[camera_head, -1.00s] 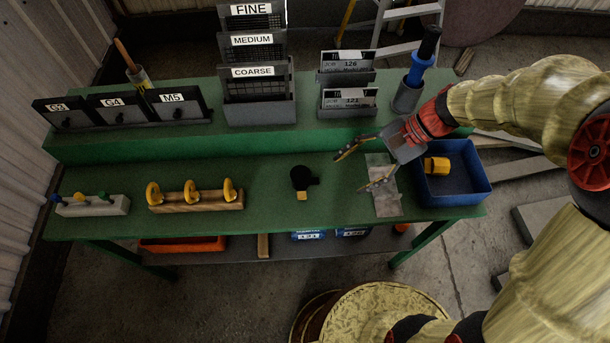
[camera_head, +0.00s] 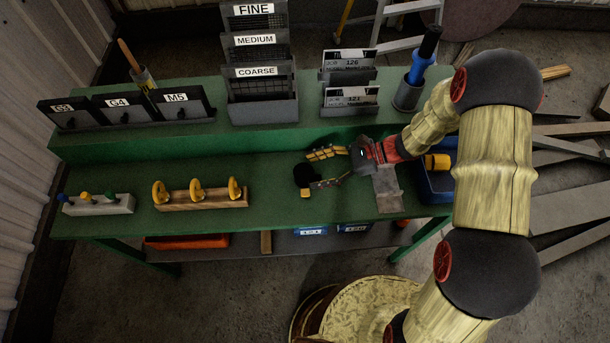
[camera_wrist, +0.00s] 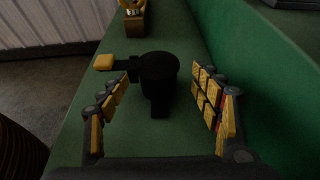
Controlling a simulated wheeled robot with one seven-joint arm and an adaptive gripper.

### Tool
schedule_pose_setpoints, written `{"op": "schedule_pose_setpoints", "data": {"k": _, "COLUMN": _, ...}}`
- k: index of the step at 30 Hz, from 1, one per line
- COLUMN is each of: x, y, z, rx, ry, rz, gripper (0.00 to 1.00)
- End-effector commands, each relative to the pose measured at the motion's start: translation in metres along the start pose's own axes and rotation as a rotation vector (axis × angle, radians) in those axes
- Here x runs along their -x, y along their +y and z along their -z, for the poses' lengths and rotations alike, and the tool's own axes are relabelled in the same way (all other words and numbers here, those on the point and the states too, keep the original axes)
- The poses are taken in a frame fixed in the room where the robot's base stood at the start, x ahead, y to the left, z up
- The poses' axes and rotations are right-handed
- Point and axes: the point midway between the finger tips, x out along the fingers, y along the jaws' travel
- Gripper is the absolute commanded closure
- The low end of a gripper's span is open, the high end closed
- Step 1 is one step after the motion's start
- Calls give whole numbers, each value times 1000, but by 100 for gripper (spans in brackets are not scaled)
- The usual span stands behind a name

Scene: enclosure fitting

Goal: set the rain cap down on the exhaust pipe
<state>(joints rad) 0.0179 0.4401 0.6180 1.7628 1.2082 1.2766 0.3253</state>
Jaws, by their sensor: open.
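A black round piece with a short side arm and a yellow block at its end stands on the green bench, and I take it to be the rain cap (camera_head: 303,176). In the wrist view the rain cap (camera_wrist: 158,72) stands between the fingers. My gripper (camera_head: 314,169) is open around it at bench height, with one finger on each side. In the wrist view both fingers of my gripper (camera_wrist: 160,88) show gaps to the black body; the left finger is close to the side arm. I cannot tell for certain which thing is the exhaust pipe.
A wooden block with yellow hooks (camera_head: 210,202) and a pale block with coloured pegs (camera_head: 100,207) stand to the left. A blue bin (camera_head: 434,186) holding a yellow cup (camera_head: 437,161) is to the right.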

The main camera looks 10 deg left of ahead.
Motion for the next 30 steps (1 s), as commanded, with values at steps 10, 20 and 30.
{"op": "schedule_pose_setpoints", "data": {"k": 10, "x": -39, "y": 3, "z": -1, "rx": 1, "ry": 1, "rz": -2, "gripper": 36}}
{"op": "schedule_pose_setpoints", "data": {"k": 20, "x": -39, "y": 3, "z": -1, "rx": 1, "ry": 1, "rz": -1, "gripper": 42}}
{"op": "schedule_pose_setpoints", "data": {"k": 30, "x": -39, "y": 3, "z": -1, "rx": 1, "ry": 1, "rz": -1, "gripper": 61}}
